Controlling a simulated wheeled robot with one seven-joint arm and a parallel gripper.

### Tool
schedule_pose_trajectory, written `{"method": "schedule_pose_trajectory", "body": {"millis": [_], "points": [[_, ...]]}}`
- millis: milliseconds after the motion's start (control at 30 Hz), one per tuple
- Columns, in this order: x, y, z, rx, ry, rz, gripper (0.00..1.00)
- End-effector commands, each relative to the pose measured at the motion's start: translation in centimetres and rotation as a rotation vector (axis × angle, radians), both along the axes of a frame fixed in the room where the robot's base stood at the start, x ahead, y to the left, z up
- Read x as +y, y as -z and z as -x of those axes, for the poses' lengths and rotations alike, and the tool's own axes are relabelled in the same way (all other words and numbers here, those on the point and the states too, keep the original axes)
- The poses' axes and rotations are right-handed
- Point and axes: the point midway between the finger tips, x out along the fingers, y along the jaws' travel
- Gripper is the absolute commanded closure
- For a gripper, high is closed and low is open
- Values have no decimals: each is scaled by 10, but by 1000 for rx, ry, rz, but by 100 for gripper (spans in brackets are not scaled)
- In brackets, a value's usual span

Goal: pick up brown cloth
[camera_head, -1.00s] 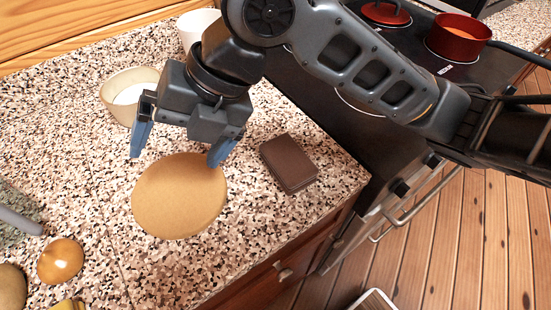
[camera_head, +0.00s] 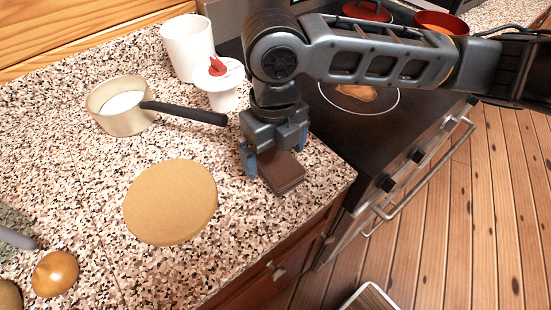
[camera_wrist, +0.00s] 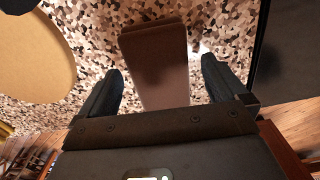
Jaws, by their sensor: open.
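The brown cloth (camera_head: 283,175) is a small, dark, folded rectangle lying on the speckled counter near its right edge. In the wrist view the cloth (camera_wrist: 158,62) lies between the two fingers and extends past them. My gripper (camera_head: 273,170) is open, pointing down over the cloth, with one finger to each side of it. The fingers also show in the wrist view (camera_wrist: 160,92), and they are apart from the cloth's sides. The gripper body hides the cloth's far end in the head view.
A round tan board (camera_head: 170,202) lies left of the cloth. A saucepan (camera_head: 122,118) with a dark handle, a white canister (camera_head: 188,50) and a white cup (camera_head: 221,88) with a red-marked top stand behind. The stove (camera_head: 385,125) adjoins on the right.

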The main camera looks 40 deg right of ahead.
Motion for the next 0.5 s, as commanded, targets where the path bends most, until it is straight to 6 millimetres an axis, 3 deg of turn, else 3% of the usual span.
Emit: {"method": "schedule_pose_trajectory", "body": {"millis": [167,400,500], "points": [[0,17,0,1,1,-1,1],[0,20,0,-1,0,-1,1],[0,20,0,-1,0,-1,9]]}}
